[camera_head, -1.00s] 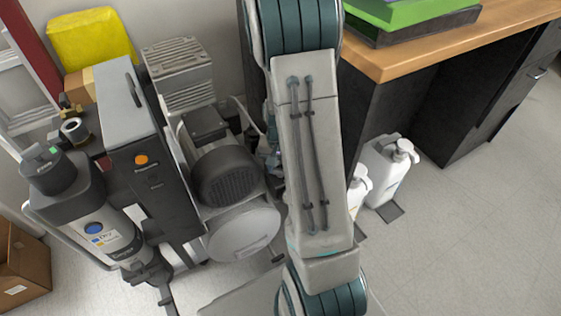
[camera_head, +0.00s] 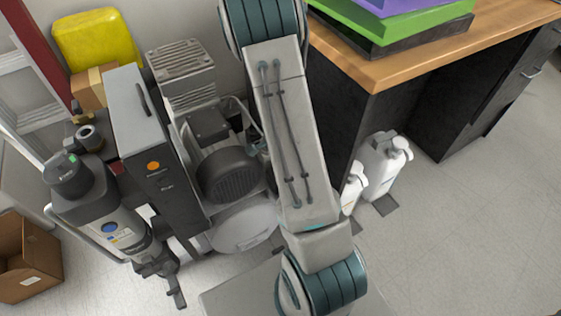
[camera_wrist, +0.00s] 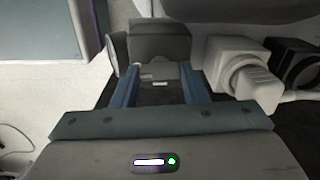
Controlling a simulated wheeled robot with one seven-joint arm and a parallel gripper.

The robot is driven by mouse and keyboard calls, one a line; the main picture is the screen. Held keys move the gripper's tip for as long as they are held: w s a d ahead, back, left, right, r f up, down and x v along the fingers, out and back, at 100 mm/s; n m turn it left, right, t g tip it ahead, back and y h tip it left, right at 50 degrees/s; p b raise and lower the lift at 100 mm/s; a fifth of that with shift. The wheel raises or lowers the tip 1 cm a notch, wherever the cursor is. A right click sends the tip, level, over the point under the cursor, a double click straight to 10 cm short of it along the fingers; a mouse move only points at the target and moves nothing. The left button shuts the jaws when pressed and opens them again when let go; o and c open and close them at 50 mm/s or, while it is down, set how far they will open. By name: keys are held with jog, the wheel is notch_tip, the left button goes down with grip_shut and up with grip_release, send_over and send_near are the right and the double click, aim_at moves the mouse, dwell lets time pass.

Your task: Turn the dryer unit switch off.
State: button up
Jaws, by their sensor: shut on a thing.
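In the head view the dryer unit, a grey cylinder with a black top and a blue-dotted label (camera_head: 112,226), stands at the left. Beside it is a tall dark cabinet (camera_head: 158,195) with an orange round control (camera_head: 153,166) on its front. My gripper is outside the head view. In the wrist view my gripper (camera_wrist: 160,72) has its two blue-grey fingers on either side of a dark grey part (camera_wrist: 158,71) with a small pale label, and is shut on it. I cannot tell which part of the equipment this is. The contact at the fingertips is unclear.
A compressor motor (camera_head: 228,176) stands right of the cabinet. White jugs (camera_head: 385,165) stand beside a wooden-topped desk (camera_head: 400,66). A cardboard box (camera_head: 22,258) is at the lower left. Open floor (camera_head: 470,240) lies at the right. The wrist view shows a pale fitting (camera_wrist: 243,75) right of the fingers.

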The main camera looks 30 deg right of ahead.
jog(key=shift+m, duration=0.5)
jog(key=o, duration=1)
notch_tip(320, 180, up, 14)
jog(key=p, duration=0.6)
jog(key=s+a+r+n+t+p, duration=0.1)
jog(key=s+a+r+n+p, duration=0.3)
jog(key=r, duration=0.9)
jog(key=s+a+r+n+t+p, duration=0.1)
jog(key=s+a+r+n+p, duration=0.3)
jog(key=r+n+p, duration=0.3)
jog(key=s+a+r+n+p, duration=0.3)
jog(key=r+p, duration=0.7)
jog(key=r, duration=1)
jog(key=shift+s+a+r+n+t, duration=0.1)
jog(key=shift+s+a+n+t, duration=0.1)
jog(key=shift+s+n, duration=0.55)
jog(key=shift+s+a+r+n+t, duration=0.15)
jog(key=shift+s+n, duration=0.3)
jog(key=shift+n, duration=0.6)
